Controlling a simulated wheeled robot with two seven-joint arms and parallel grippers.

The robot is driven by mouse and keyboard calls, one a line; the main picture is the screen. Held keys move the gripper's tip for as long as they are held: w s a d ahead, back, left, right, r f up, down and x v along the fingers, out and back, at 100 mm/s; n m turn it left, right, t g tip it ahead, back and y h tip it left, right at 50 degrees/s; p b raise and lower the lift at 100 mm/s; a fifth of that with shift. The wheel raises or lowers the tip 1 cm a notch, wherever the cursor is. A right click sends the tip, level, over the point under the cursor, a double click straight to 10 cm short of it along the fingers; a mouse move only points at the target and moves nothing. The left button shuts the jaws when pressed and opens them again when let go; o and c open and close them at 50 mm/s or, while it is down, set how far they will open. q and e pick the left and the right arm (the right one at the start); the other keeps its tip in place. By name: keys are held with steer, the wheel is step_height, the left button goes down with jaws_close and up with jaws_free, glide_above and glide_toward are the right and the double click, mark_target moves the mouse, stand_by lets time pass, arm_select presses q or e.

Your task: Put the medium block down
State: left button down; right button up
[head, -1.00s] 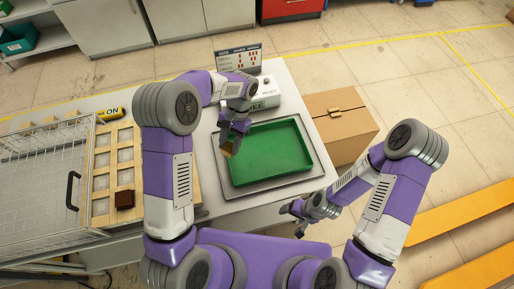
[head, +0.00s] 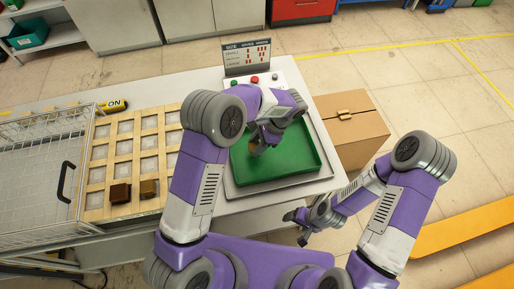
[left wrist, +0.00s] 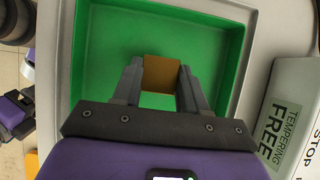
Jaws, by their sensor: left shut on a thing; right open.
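My left gripper (head: 262,144) is over the green tray (head: 275,178), near its left side. In the left wrist view the gripper (left wrist: 160,90) is shut on an orange-brown block (left wrist: 161,72), held between its fingertips with the green tray floor (left wrist: 110,60) beneath. I cannot tell whether the block touches the floor. In the head view the arm and fingers mostly hide this block. My right gripper (head: 298,226) is open and empty, low in front of the table's right side.
A wooden grid rack (head: 98,173) at left holds a dark brown block (head: 119,193) and an olive-brown block (head: 149,188). A wire basket (head: 35,185) stands left of it. A size sign (head: 247,57) is behind the tray. A cardboard box (head: 350,125) is at right.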

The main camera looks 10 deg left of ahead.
arm_select(q)
steer(key=shift+f, duration=1.05)
steer(key=shift+f, duration=0.2)
steer(key=c, duration=0.6)
jaws_free()
steer(key=p+v, duration=0.2)
steer(key=v, duration=1)
steer(key=shift+r, duration=0.25)
